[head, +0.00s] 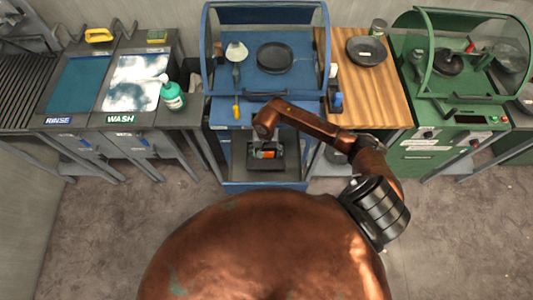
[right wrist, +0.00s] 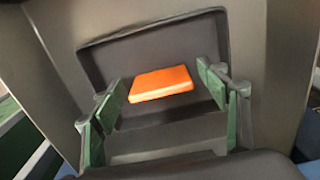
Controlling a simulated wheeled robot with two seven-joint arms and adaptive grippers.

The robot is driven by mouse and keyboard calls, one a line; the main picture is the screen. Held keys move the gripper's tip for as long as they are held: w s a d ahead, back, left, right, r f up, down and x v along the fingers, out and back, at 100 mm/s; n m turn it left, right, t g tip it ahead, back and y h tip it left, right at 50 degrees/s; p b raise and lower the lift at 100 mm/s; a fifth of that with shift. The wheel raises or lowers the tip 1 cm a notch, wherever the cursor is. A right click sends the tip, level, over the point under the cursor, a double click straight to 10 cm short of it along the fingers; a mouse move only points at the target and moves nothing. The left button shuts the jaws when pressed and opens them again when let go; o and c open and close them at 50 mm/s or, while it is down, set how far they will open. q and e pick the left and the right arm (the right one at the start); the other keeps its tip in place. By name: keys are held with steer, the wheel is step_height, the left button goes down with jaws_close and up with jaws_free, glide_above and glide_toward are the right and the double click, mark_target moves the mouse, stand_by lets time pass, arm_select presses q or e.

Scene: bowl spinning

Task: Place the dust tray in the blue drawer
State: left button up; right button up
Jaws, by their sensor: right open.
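A dark grey tray-like piece with a raised rim, which I take for the dust tray (head: 254,163), sits low in the open bay of the blue station (head: 233,153). An orange block-like part (head: 267,154) shows in its middle. In the right wrist view the dark tray (right wrist: 100,62) fills the centre, with the orange part (right wrist: 161,83) on it. My right gripper (right wrist: 162,112) is open, its green-padded fingers apart on both sides of the orange part. I cannot tell whether they touch anything. My left gripper is not in view.
Above the bay, the blue hooded worktop (head: 220,85) holds a dark bowl (head: 274,57). A wooden table (head: 381,93) and a green hooded station (head: 431,160) stand to the right. Wash and rinse sinks are at the left. The floor (head: 110,235) in front is clear.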

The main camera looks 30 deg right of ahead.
mark_target(266, 152)
step_height(266, 152, up, 11)
steer(key=shift+r, duration=0.65)
